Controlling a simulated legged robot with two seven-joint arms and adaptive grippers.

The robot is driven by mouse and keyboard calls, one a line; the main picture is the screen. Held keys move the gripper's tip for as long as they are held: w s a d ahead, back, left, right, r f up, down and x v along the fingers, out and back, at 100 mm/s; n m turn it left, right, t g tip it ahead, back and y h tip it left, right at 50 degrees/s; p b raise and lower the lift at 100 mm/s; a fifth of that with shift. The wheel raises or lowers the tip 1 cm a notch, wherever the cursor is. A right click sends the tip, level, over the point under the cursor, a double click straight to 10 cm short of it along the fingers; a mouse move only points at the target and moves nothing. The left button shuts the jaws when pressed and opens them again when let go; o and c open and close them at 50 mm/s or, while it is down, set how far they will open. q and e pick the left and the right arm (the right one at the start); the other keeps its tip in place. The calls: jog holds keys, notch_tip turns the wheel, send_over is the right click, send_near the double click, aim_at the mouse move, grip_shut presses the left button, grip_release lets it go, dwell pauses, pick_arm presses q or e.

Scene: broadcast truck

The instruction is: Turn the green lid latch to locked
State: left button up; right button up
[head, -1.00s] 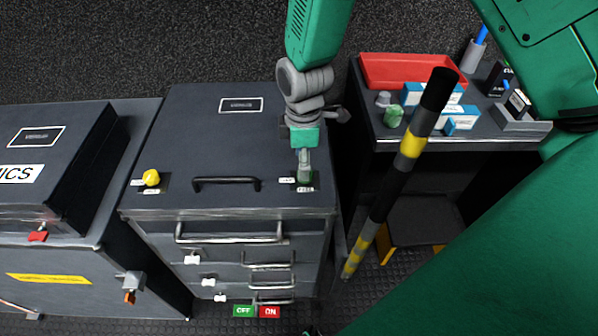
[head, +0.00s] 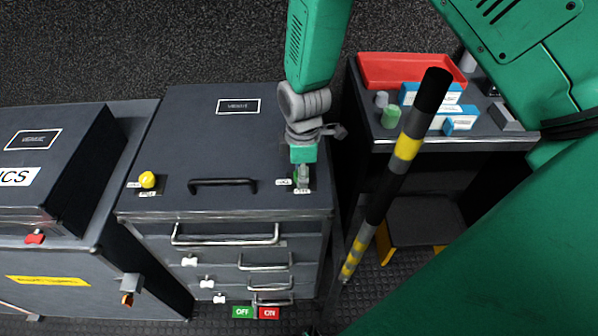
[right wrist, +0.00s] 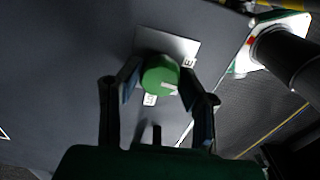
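The green lid latch (right wrist: 161,75) is a round knob with a white mark on its face, set on a pale plate in the right wrist view. In the head view the latch (head: 297,176) sits at the front right of the dark cabinet lid (head: 200,130), mostly hidden by my gripper. My right gripper (head: 303,180) points down at it. In the right wrist view the two fingers of my right gripper (right wrist: 160,80) are apart, one on each side of the knob; firm contact is not clear. Small labels lie beside the knob, partly hidden. My left gripper is not in view.
A black handle (head: 222,184) and a yellow knob (head: 148,180) are on the same lid. Drawers with metal handles are below. A black-and-yellow striped pole (head: 407,147) leans at the right, before a side table with a red tray (head: 410,72) and small boxes.

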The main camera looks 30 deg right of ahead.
jog(key=shift+s+d+f, duration=0.1)
jog(key=shift+s+d, duration=0.05)
jog(key=shift+d, duration=0.3)
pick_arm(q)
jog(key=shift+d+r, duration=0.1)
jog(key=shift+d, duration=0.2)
pick_arm(e)
jog(key=shift+a, duration=0.2)
